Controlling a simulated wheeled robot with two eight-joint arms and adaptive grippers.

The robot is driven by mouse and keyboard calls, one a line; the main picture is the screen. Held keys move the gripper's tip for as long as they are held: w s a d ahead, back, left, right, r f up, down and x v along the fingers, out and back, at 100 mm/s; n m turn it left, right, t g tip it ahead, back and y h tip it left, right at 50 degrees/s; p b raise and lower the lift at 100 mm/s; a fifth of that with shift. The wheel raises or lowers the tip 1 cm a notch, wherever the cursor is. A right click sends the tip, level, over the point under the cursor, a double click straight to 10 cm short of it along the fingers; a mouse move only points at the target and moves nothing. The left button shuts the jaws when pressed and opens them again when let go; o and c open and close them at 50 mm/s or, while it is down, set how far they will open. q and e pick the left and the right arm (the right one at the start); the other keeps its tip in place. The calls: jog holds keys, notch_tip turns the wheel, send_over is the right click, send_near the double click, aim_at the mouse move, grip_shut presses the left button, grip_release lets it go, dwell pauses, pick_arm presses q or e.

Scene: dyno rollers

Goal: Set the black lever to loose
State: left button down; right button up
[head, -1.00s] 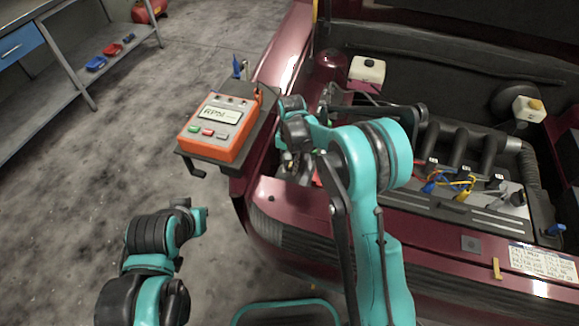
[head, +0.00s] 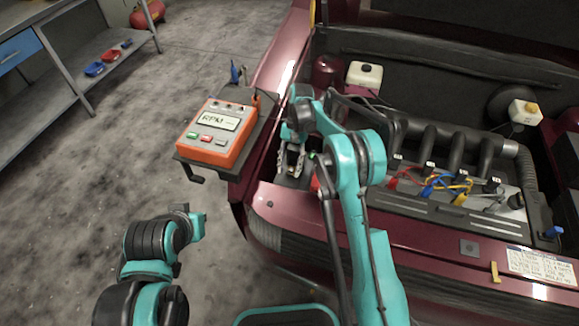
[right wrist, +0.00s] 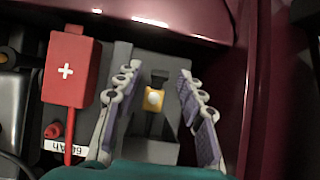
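My right gripper (head: 291,165) is open above the front left corner of the engine bay. The right wrist view shows its two fingers (right wrist: 157,108) spread apart. Between them is a dark upright piece, which may be the black lever (right wrist: 155,125), with a yellow block (right wrist: 153,99) on it. The fingers appear clear of both. I cannot read the lever's setting, and no "loose" mark is legible. In the head view the gripper and arm largely hide this spot.
A red cover with a white plus (right wrist: 66,70) lies left of the fingers, on a battery labelled Ah. Dark red bodywork (right wrist: 250,90) is close on the right. An orange RPM meter (head: 218,133) sits on a side tray. Engine wires (head: 440,185) are right of my arm.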

jog(key=shift+r, duration=0.1)
jog(key=v, duration=1.2)
jog(key=shift+a, duration=0.1)
